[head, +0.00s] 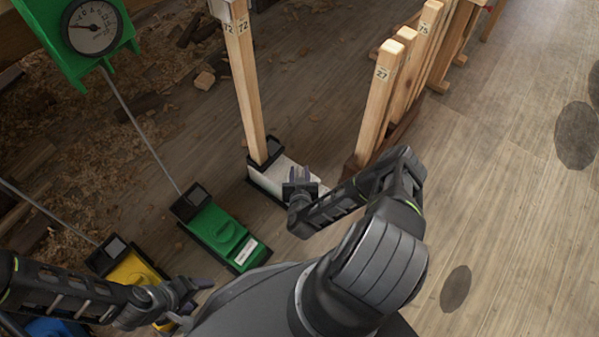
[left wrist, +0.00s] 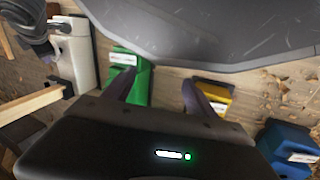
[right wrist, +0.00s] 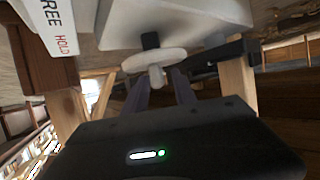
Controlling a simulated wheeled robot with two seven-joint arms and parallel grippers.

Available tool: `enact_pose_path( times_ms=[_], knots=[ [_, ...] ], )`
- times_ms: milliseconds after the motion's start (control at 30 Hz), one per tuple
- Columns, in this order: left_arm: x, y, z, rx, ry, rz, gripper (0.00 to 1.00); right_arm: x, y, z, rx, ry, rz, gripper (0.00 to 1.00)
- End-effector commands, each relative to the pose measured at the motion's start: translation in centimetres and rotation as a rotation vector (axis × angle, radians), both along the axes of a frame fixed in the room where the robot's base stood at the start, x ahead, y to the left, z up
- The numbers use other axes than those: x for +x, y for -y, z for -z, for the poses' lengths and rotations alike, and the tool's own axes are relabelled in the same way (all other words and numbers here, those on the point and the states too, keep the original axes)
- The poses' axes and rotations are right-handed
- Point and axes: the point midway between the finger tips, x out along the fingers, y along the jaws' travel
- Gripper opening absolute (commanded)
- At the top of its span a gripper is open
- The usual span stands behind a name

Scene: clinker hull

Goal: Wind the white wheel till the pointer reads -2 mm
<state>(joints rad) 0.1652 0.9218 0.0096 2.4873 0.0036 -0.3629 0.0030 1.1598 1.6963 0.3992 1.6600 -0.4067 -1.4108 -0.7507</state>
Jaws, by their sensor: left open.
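The white wheel (right wrist: 155,60) shows in the right wrist view as a pale disc on a dark shaft, below the white jack body (right wrist: 175,20). A short knob on the wheel sits between the fingertips of my right gripper (right wrist: 160,78), which look closed in on it. In the head view my right gripper (head: 300,182) is at the near end of the white jack (head: 284,174); the wheel is hard to make out there. The white unit's gauge is not readable; only a pale housing (head: 222,8) shows at the top edge. My left gripper (head: 188,290) is open and empty.
A green jack (head: 215,232) and a yellow jack (head: 135,268) stand left of the white one; a blue jack (left wrist: 287,145) is beyond. A green-framed dial (head: 92,27) is at upper left. Wooden props (head: 380,95) stand right of the white jack.

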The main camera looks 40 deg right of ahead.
Motion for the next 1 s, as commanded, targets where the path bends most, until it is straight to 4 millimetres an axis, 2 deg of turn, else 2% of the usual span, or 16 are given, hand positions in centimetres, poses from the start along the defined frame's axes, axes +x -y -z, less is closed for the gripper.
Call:
enact_pose_path(
  times_ms=[267, 467, 700, 1000],
  knots=[
    [-0.1, 0.1, -0.6, -0.001, -0.001, 0.002, 0.66, -0.4, -0.2, -0.3, 0.002, -0.004, 0.001, 0.33],
    [-0.6, 0.6, -3.0, -0.008, -0.01, 0.014, 0.66, -2.2, -1.3, -1.5, 0.006, -0.004, 0.007, 0.33],
    [-1.3, 1.3, -5.3, -0.019, -0.021, 0.03, 0.66, -5.2, -3.4, -2.8, 0.004, -0.002, 0.004, 0.33],
    [-1.5, 1.4, -5.5, -0.022, -0.024, 0.034, 0.66, -6.0, -4.1, -3.0, 0.0, 0.0, 0.0, 0.33]
  ],
)
